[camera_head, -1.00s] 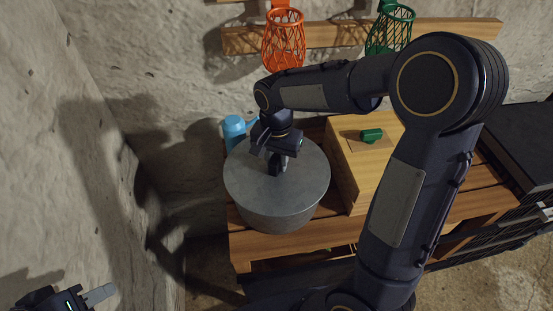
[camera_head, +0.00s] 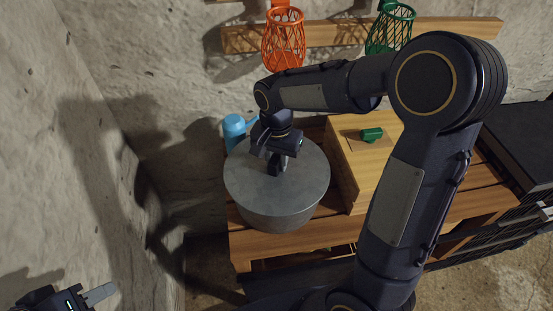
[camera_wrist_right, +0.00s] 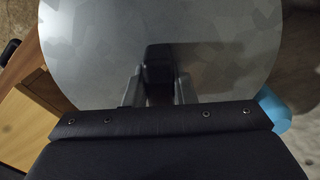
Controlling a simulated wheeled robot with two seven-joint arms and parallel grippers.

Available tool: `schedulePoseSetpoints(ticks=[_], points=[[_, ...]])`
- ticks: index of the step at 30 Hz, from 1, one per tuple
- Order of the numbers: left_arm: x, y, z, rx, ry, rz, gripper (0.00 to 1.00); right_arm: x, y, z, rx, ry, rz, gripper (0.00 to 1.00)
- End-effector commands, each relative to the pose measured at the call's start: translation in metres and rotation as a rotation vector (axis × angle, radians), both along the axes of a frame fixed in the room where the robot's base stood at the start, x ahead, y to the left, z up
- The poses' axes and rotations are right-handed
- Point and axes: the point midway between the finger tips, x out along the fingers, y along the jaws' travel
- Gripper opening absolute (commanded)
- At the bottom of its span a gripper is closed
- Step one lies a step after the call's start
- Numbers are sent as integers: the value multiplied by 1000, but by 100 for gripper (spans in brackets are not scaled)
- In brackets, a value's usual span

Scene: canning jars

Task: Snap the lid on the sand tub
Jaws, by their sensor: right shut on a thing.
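The round grey metal lid (camera_head: 298,191) lies over the top of the grey sand tub (camera_head: 277,221) on the wooden bench. From here I cannot tell whether its rim is fully seated. My right gripper (camera_head: 278,167) is above the lid, shut on the dark lid knob (camera_head: 273,168). In the right wrist view the dark knob (camera_wrist_right: 159,72) stands between the two fingers, with the grey lid (camera_wrist_right: 90,50) behind it. My left gripper (camera_head: 92,298) is at the lower left, away from the bench, with only part of it showing. The tub's inside is hidden.
A blue bottle-like object (camera_head: 234,128) stands close behind the tub. A wooden box (camera_head: 358,175) with a green item (camera_head: 371,135) on top is right of it. Orange (camera_head: 284,45) and green (camera_head: 390,32) baskets hang on the wall. The wooden bench (camera_head: 290,241) has a bare front edge.

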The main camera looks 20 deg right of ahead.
Motion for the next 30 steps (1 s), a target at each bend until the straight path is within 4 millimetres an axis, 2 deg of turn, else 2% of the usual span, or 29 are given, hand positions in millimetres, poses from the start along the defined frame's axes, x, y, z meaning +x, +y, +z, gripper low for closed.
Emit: schedulePoseSetpoints(ticks=[12,13,18,24,30], points=[[0,0,1,0,0,0,36,0,0,0,1,-1,0,0],[0,0,1,0,0,0,36,0,0,0,0,-1,0,25],[0,0,1,0,0,0,36,0,0,0,1,-1,0,47],[0,0,1,0,0,0,36,0,0,0,0,0,0,49],[0,0,0,0,0,0,36,0,0,-1,0,0,0,71]])
